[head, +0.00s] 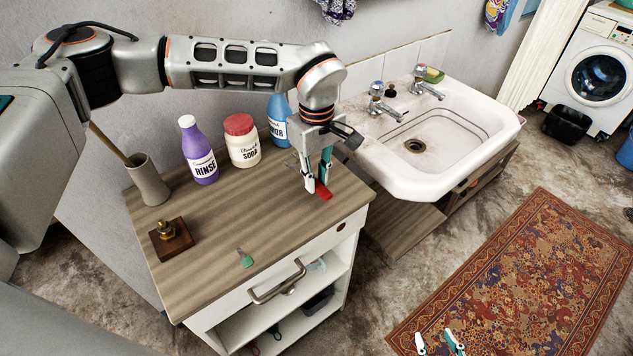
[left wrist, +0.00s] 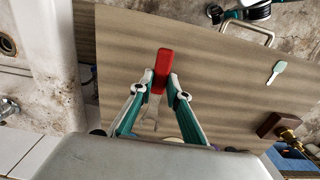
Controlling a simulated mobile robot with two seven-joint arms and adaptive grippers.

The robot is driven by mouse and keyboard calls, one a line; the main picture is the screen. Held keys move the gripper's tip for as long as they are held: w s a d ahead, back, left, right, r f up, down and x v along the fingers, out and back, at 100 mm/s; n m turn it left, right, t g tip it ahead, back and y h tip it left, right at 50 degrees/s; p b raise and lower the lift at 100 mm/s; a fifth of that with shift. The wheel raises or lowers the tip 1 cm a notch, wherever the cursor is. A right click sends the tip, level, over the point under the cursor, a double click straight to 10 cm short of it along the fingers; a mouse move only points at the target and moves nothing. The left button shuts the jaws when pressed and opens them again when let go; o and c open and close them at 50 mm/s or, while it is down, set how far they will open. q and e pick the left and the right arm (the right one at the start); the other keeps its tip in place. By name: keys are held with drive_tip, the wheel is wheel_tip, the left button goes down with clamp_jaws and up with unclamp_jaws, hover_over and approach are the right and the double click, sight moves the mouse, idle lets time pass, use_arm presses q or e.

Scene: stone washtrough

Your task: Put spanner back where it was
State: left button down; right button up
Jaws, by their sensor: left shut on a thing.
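The spanner (left wrist: 162,68) has a red handle and a grey metal end that points back toward my wrist in the left wrist view. My left gripper (head: 318,187) is shut on it, with one finger on each side of the red part. In the head view the red end (head: 323,191) shows below the fingertips, at the right part of the wooden cabinet top (head: 210,280). I cannot tell whether it touches the top. My right gripper (head: 437,343) shows at the bottom edge, over the rug, with its fingers apart and nothing between them.
A blue bottle (head: 279,115), a soda jar (head: 242,140), a purple rinse bottle (head: 198,150) and a grey cup (head: 148,180) line the back. The sink (head: 440,170) adjoins right.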

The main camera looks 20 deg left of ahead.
sight(317, 183)
use_arm(q)
drive_tip(key=shift+f, duration=0.85)
drive_tip(key=shift+f, duration=0.2)
drive_tip(key=c, duration=1.9)
unclamp_jaws()
drive_tip(key=shift+r, duration=0.1)
wheel_tip(317, 183, up, 12)
drive_tip(key=shift+r, duration=0.1)
